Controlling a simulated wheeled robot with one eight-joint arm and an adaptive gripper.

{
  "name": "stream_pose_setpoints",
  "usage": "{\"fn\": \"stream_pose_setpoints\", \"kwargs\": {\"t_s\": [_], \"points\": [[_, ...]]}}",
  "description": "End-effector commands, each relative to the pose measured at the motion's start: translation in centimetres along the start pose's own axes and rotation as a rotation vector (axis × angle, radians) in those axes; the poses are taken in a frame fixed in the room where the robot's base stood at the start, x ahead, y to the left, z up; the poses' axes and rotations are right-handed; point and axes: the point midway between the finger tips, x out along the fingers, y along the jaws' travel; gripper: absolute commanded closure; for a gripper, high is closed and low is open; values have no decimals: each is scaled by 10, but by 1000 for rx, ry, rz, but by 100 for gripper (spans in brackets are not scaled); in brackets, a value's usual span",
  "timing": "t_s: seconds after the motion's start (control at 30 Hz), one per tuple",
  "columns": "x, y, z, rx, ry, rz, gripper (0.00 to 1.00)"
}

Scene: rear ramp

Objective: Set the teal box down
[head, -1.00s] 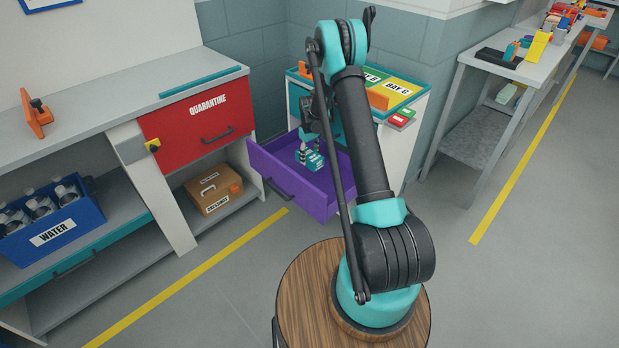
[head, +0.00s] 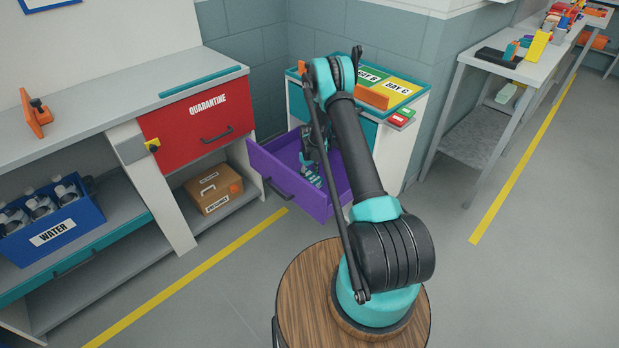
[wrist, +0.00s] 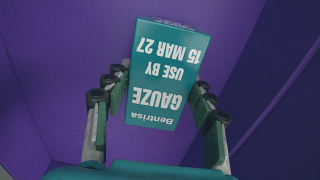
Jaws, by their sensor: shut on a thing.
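The teal box (wrist: 166,72) is a gauze carton with white print reading "GAUZE" and "USE BY 15 MAR 27", upside down in the wrist view. My gripper (wrist: 160,84) is shut on it, with fingers along its left and right sides. In the head view the box (head: 312,179) is small and partly hidden by my gripper (head: 309,168). Both are within the open purple drawer (head: 283,196). Purple drawer surfaces surround the box in the wrist view. I cannot tell whether the box touches the drawer floor.
The drawer's cabinet has a top with bay labels (head: 398,87) and an orange block (head: 371,96). A red quarantine drawer (head: 197,116) is shut at left. A cardboard-coloured case (head: 214,190) sits on the shelf below. Open floor lies at right.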

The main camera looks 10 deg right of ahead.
Motion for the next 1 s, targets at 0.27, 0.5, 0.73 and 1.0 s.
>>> {"fn": "stream_pose_setpoints", "kwargs": {"t_s": [0.27, 0.5, 0.73, 1.0], "points": [[2, 0, 0, 0, 0, 0, 42], [2, 0, 0, 0, 0, 0, 24], [1, 0, 0, 0, 0, 0, 24], [-31, 0, 0, 0, 0, 0, 24]]}}
